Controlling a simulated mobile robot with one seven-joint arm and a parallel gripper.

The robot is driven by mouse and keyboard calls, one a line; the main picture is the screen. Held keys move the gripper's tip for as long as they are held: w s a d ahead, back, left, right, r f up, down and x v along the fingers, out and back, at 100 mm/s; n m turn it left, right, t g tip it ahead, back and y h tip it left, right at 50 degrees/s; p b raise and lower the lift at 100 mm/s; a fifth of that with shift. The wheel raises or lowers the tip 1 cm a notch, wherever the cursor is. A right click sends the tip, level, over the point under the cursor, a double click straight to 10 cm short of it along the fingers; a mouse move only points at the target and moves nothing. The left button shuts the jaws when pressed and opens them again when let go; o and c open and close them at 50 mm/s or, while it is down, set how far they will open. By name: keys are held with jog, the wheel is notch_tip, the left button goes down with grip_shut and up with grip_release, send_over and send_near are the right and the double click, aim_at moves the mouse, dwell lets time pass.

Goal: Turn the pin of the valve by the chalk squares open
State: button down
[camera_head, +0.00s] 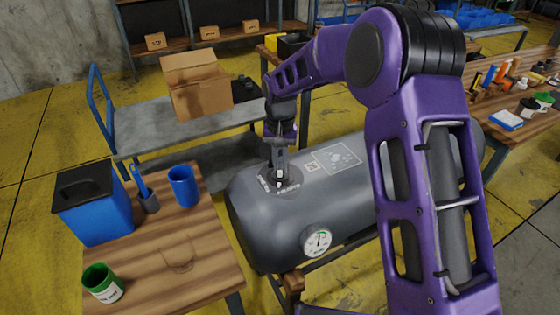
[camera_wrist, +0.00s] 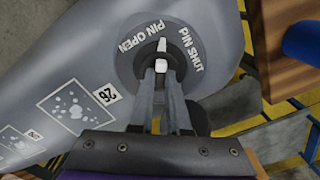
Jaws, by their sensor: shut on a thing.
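A grey inflatable tube (camera_head: 255,225) lies in the middle of the head view. On it is a round dark valve (camera_wrist: 128,68) lettered PIN OPEN on the left and PIN SHUT on the right in the wrist view. Its small white pin (camera_wrist: 162,46) points up between the two words. My gripper (camera_wrist: 163,66) is shut on the pin; the fingers partly hide it. In the head view my gripper (camera_head: 279,176) reaches down onto the valve from above.
A pressure gauge (camera_head: 317,242) is on the tube's near end. A wooden table (camera_head: 215,270) at left holds a blue bin (camera_head: 95,215), a blue cup (camera_head: 184,186) and a green can (camera_head: 103,284). A cart (camera_head: 140,135) with an open carton (camera_head: 195,90) stands behind.

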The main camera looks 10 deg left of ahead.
aim_at(281, 168)
jog(key=n+p, duration=0.1)
jog(key=n, duration=0.5)
jog(key=shift+d+n, duration=0.1)
jog(key=shift+n, duration=0.3)
dwell(0.4)
jog(key=c, duration=0.9)
grip_release()
jog(key=shift+r, duration=0.1)
notch_tip(281, 168, up, 17)
jog(key=shift+r+p, duration=0.15)
jog(key=shift+p, duration=0.7)
